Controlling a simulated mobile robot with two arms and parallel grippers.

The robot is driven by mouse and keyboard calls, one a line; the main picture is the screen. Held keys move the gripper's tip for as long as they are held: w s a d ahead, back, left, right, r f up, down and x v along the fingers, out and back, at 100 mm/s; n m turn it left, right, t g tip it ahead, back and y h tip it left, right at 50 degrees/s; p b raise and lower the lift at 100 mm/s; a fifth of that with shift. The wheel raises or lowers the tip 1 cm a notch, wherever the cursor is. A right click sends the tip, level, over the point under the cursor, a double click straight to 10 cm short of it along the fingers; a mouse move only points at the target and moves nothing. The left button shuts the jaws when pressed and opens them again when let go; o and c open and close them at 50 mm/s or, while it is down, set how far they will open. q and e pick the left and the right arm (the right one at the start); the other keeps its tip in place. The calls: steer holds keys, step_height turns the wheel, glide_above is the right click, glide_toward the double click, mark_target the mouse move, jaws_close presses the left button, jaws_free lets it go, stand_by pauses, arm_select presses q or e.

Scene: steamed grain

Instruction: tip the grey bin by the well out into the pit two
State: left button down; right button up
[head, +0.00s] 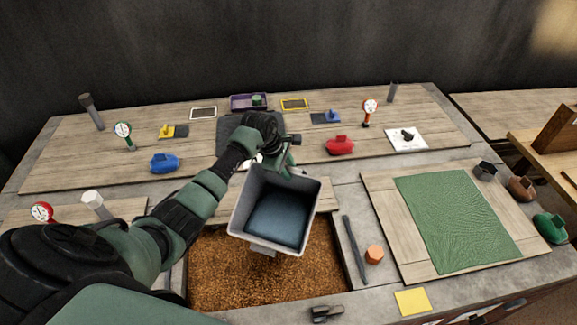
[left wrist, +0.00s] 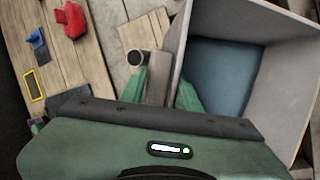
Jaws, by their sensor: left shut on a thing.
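The grey bin (head: 240,225) is held up above a pit of brown grain (head: 215,268), its open top facing my head camera. Its inside shows a flat blue-grey floor (head: 277,218) and no grain that I can see. My left gripper (head: 286,165) is shut on the bin's far side. In the left wrist view the green fingers (left wrist: 160,92) close on a grey part beside the bin wall (left wrist: 245,15). The pit's far edge is partly hidden by the bin and my arm. I cannot read which pit is number two. My right gripper is out of view.
A dark rod (head: 354,248) and an orange hexagonal block (head: 374,255) lie right of the pit. A board with a green mat (head: 455,215) is farther right. Blue (head: 165,163) and red (head: 340,146) objects stand on the back boards. A dark clip-like object (head: 326,313) lies in front.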

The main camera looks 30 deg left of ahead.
arm_select(q)
steer(key=shift+s+d+r+t+p, duration=0.15)
steer(key=shift+r+t+p, duration=0.25)
steer(key=shift+r, duration=0.25)
steer(key=shift+s+a+r+t+p, duration=0.1)
steer(key=shift+r+t+p, duration=0.2)
steer(key=shift+r+p, duration=0.25)
steer(key=shift+s+d+f, duration=0.2)
steer(key=shift+s, duration=0.05)
steer(key=s+d+t+b, duration=0.2)
steer(key=s+t+b, duration=0.3)
steer(key=s+b, duration=0.3)
steer(key=s+d+f+m+t+y+b, duration=0.1)
steer(key=s+d+t+b, duration=0.1)
steer(key=s+t+b, duration=0.3)
steer(key=s+b, duration=0.3)
steer(key=s, duration=0.2)
steer(key=shift+m+y, duration=0.3)
